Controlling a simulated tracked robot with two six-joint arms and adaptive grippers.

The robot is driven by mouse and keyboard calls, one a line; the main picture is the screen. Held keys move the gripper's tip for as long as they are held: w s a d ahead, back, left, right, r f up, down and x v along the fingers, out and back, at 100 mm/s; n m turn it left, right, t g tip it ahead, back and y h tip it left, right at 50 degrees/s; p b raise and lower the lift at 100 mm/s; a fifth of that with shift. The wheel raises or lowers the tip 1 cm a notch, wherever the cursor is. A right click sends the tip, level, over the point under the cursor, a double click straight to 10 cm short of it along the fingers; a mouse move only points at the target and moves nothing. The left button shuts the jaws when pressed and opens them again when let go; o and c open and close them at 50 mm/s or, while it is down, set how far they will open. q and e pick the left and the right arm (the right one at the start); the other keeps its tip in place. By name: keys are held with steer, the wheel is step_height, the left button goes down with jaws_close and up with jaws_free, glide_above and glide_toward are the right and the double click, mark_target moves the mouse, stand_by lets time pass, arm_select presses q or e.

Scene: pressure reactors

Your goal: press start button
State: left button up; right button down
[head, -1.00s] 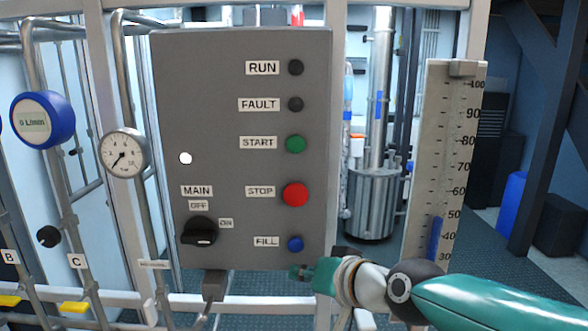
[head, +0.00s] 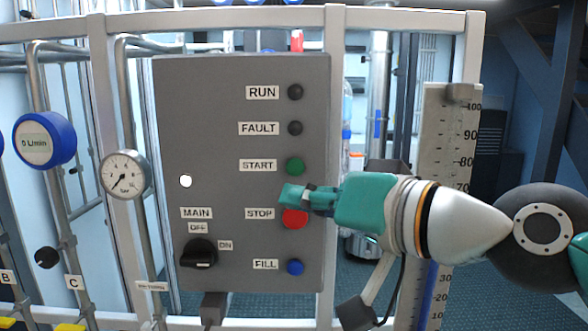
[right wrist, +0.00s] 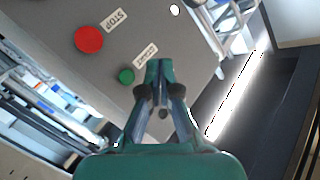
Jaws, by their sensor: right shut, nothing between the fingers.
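The green START button (head: 295,167) is on the grey control panel (head: 215,120), right of its START label. The button also shows in the right wrist view (right wrist: 126,76), left of my fingertips. My right gripper (head: 290,194) is shut and empty. In the head view its tip shows just below the START button and over the upper part of the red STOP button (head: 295,219). In the right wrist view the closed fingers (right wrist: 158,68) show beside the green button, not over it. I cannot tell how far the tip is from the panel. My left gripper is not in view.
The panel also has dark RUN (head: 295,92) and FAULT (head: 295,128) lamps, a blue FILL button (head: 295,267) and a black MAIN switch (head: 199,253). Gauges and pipes stand to the left. A level scale (head: 440,130) stands to the right.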

mark_target(300, 175)
steer(key=shift+w, duration=4.35)
steer(key=shift+w, duration=0.2)
steer(key=shift+w, duration=0.25)
steer(key=shift+w, duration=0.4)
steer(key=shift+s, duration=0.85)
